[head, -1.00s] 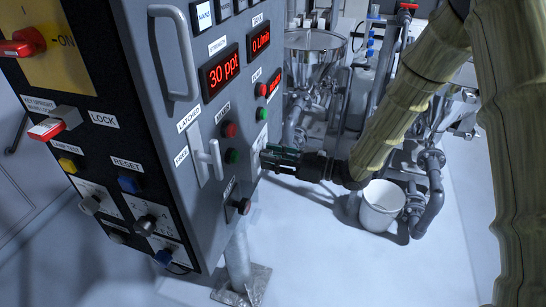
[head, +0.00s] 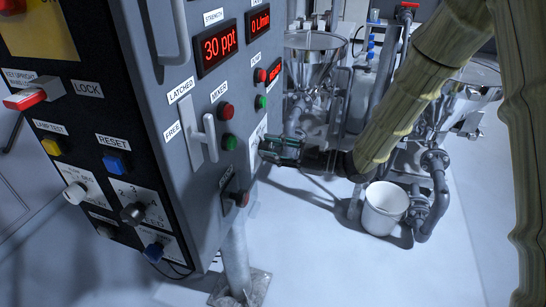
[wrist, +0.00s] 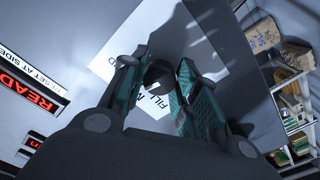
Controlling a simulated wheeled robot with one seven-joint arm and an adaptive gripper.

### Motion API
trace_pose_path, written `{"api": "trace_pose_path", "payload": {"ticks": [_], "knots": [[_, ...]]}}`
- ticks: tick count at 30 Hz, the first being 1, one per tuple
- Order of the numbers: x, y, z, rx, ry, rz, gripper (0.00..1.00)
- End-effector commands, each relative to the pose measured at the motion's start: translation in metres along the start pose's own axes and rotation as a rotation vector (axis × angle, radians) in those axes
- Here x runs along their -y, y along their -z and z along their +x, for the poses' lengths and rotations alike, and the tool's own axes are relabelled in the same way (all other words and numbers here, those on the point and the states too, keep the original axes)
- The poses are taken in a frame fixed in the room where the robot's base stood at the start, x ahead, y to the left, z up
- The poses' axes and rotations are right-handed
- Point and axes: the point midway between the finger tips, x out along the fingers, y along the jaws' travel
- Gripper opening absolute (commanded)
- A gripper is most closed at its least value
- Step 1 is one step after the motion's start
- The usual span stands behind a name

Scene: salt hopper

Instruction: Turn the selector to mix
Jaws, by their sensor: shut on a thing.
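The selector is a dark knob (wrist: 158,74) on a white plate (wrist: 150,45) in the wrist view. The plate carries partly covered lettering, with "FILL" and an "M" legible. My gripper (wrist: 160,82) has its two green-padded fingers on either side of the knob, shut on it. In the head view my gripper (head: 268,149) reaches the right part of the grey panel face from the right, at the white plate (head: 257,136). The knob is hidden there by the fingers, and its pointer direction cannot be told.
The grey control cabinet (head: 190,100) bears a latch handle (head: 206,137), red (head: 226,110) and green (head: 229,142) mixer buttons and a 30 ppt display (head: 217,45). A steel hopper (head: 313,50) and white bucket (head: 384,208) stand behind.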

Motion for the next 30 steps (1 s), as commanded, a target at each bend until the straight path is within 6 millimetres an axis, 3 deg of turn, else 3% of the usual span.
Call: {"api": "trace_pose_path", "payload": {"ticks": [12, 29, 30], "knots": [[0.0007, -0.0014, -0.0002, 0.000, 0.000, -0.208, 0.06], [0.0000, -0.0001, -0.0003, 0.001, 0.001, -0.241, 0.06], [0.0000, -0.0001, -0.0003, 0.001, 0.001, -0.241, 0.34]]}}
